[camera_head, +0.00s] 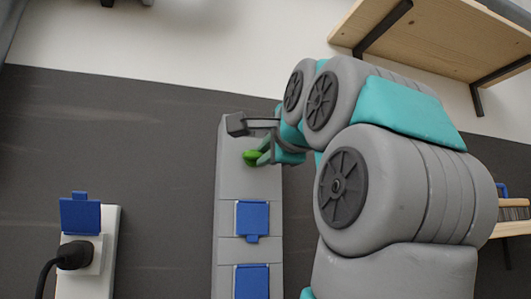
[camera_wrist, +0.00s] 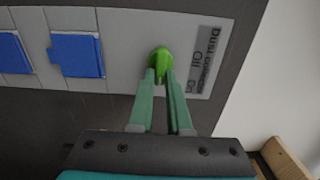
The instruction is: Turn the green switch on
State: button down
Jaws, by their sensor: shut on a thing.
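The green switch (camera_head: 251,158) is a small knob near the top of the grey wall panel (camera_head: 231,188). In the wrist view the green switch (camera_wrist: 159,60) sits between my fingertips, beside a label (camera_wrist: 203,62) that reads "Dust collector" with "Off" and "On". My gripper (camera_head: 262,146) reaches in from the right in the head view. In the wrist view my gripper (camera_wrist: 160,82) has its two green fingers closed on the knob. The fingers hide part of the knob, and I cannot tell which setting it is at.
Blue socket covers (camera_head: 252,219) lie below the switch on the same panel. A separate white panel (camera_head: 108,225) at left holds a black plug (camera_head: 75,254) with a cable. A wooden shelf (camera_head: 440,35) with dark brackets juts out at upper right.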

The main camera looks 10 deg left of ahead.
jog(key=shift+f, duration=0.1)
jog(key=c, duration=0.9)
grip_release()
jog(key=shift+o, duration=0.2)
jog(key=v, duration=0.8)
jog(key=shift+b, duration=0.4)
jog(key=shift+w+a, duration=0.1)
jog(key=shift+a, duration=0.05)
